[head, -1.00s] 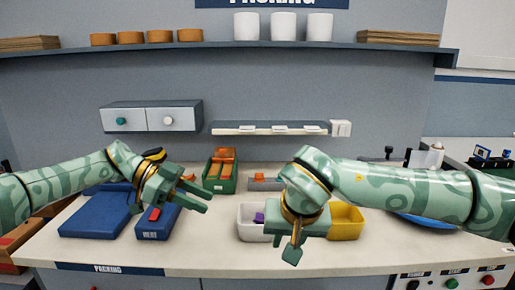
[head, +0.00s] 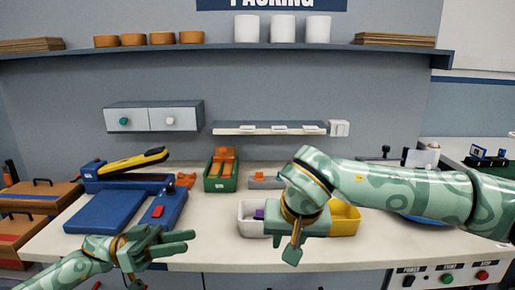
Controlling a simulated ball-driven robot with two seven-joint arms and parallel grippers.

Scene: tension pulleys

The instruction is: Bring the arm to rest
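My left gripper (head: 182,242) is at the lower left in the head view, just in front of the bench's front edge. Its two fingers point right with a gap between them, and nothing is held. My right gripper (head: 293,256) points down over the front of the bench, in front of the white bin (head: 252,212) and the yellow bin (head: 345,219). Its fingers are seen nearly edge-on, so their opening cannot be told. No held object shows there.
A blue device (head: 112,210) with a yellow-topped lever (head: 135,160) stands at the bench's left. A green bin (head: 219,181) with orange items stands behind. Drawer boxes (head: 38,196) are at far left. The bench (head: 215,240) is clear at front centre.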

